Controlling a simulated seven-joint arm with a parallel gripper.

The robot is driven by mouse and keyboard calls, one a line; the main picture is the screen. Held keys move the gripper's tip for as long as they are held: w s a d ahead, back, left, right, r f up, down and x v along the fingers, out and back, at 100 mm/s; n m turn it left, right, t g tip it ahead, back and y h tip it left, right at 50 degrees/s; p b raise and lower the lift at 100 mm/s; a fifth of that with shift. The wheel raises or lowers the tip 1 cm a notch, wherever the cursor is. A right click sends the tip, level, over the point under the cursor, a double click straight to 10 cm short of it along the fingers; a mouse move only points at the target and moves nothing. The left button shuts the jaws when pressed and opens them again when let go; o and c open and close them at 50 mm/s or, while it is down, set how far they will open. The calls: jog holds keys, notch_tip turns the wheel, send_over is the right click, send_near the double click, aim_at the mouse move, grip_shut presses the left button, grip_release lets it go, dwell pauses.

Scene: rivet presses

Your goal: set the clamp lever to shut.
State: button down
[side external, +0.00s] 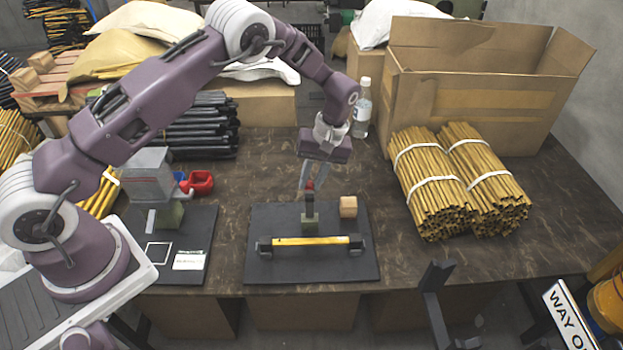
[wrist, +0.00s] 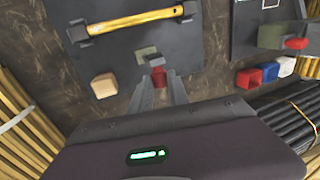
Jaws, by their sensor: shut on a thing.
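The clamp on the dark plate (side external: 350,268) has a green-grey post (side external: 309,215) with a red-tipped lever (side external: 309,185) standing roughly upright. A yellow bar (side external: 300,241) lies across the plate in front, between dark end holders. My gripper (side external: 312,184) points down from above and is shut on the red lever tip. In the wrist view, the red tip (wrist: 158,78) sits between my fingertips (wrist: 159,85), beside the green base (wrist: 147,52). The fingers partly hide the lever, so its exact angle is hard to tell.
A wooden block (side external: 348,206) stands on the plate close right of the lever. A press (side external: 150,180) on another plate stands left, with red (side external: 201,182) and blue parts near it. Tied rod bundles (side external: 455,180), a bottle (side external: 362,108) and a cardboard box (side external: 480,90) are right and behind.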

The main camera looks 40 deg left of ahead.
aim_at(308, 202)
jog(key=shift+r, duration=0.1)
jog(key=shift+s+d+r+t+y, duration=0.1)
jog(key=shift+s+d+t+y, duration=0.85)
jog(key=shift+d+t+y, duration=0.1)
jog(key=shift+s+d+f+n+t+y, duration=0.2)
jog(key=shift+s+d+t+y, duration=0.35)
jog(key=shift+t+y, duration=0.1)
jog(key=shift+s+d+f+n+t+y, duration=0.15)
jog(key=shift+s+d+n+t+y, duration=0.05)
jog(key=shift+s+d+t+y, duration=0.35)
jog(key=s+d+f, duration=0.2)
jog(key=shift+s+d+f, duration=0.15)
jog(key=shift+s+d, duration=0.05)
jog(key=shift+s, duration=0.1)
jog(key=shift+s+d+f, duration=0.25)
jog(key=shift+s+f, duration=0.05)
jog(key=shift+f, duration=0.25)
jog(key=shift+s+d+f, duration=0.25)
jog(key=shift+d+f, duration=0.05)
jog(key=shift+f, duration=0.25)
jog(key=shift+s+d+f, duration=0.25)
jog(key=shift+s+f, duration=0.05)
jog(key=shift+f, duration=0.25)
jog(key=shift+s+d+f+t+y, duration=0.15)
jog(key=shift+f+t+y, duration=0.1)
jog(key=shift+f+y, duration=0.3)
jog(key=shift+f, duration=0.1)
